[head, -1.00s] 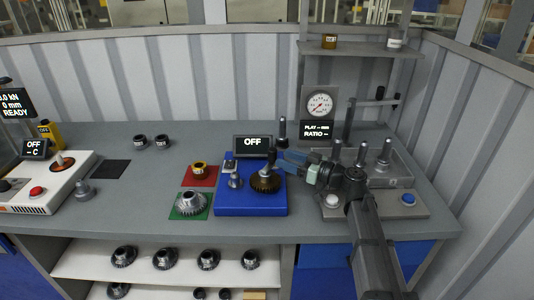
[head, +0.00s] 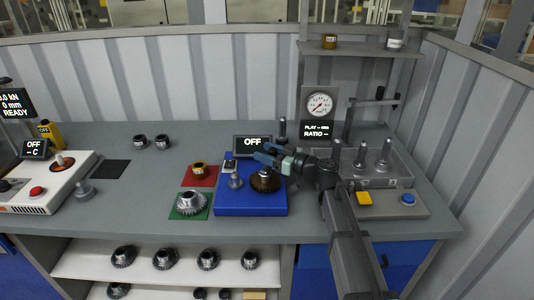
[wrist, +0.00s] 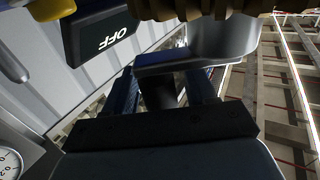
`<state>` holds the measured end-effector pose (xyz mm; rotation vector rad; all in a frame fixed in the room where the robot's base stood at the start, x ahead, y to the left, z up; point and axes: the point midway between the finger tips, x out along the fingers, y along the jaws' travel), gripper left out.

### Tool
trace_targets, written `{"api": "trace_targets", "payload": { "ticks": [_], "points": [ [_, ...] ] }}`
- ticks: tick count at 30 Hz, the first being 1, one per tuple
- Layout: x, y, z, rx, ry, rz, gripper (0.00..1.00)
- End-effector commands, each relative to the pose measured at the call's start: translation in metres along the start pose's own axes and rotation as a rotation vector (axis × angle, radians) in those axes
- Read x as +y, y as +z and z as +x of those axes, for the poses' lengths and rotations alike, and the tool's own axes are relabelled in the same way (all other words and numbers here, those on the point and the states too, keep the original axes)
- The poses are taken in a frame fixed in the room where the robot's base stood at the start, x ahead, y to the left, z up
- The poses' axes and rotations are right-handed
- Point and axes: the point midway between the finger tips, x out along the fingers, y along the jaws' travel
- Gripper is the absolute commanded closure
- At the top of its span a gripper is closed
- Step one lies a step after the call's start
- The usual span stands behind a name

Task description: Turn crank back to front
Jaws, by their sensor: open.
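The blue drive unit (head: 250,207) stands on the bench with a bronze gear (head: 265,181) on its right side. The metal crank (wrist: 205,48) shows close up in the wrist view, beside the bronze gear's teeth (wrist: 190,8). Its dark upright handle (wrist: 160,92) stands between my two blue fingers. My gripper (head: 262,153) is open above the gear, with a finger on each side of the handle. I cannot tell whether either finger touches it. In the head view my gripper hides most of the crank.
A display reading OFF (head: 252,142) stands just behind the drive unit. A small metal gear (head: 236,181) sits left of the bronze one. Coloured mats with gears lie to the left. A fixture with metal posts (head: 384,160) and a blue button (head: 408,198) stands to the right.

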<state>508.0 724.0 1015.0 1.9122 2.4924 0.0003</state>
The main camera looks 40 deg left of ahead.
Motion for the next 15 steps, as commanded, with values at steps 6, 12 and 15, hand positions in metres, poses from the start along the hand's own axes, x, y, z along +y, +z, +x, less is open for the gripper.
{"api": "trace_targets", "payload": {
  "ticks": [6,12,15],
  "points": [
    [-0.0002,0.0000,-0.0002,0.000,0.000,0.000,0.48],
    [-0.0003,0.0000,-0.0003,0.000,0.000,0.000,0.67],
    [-0.0003,0.0000,-0.0003,0.000,-0.001,0.000,0.77]
  ]
}}
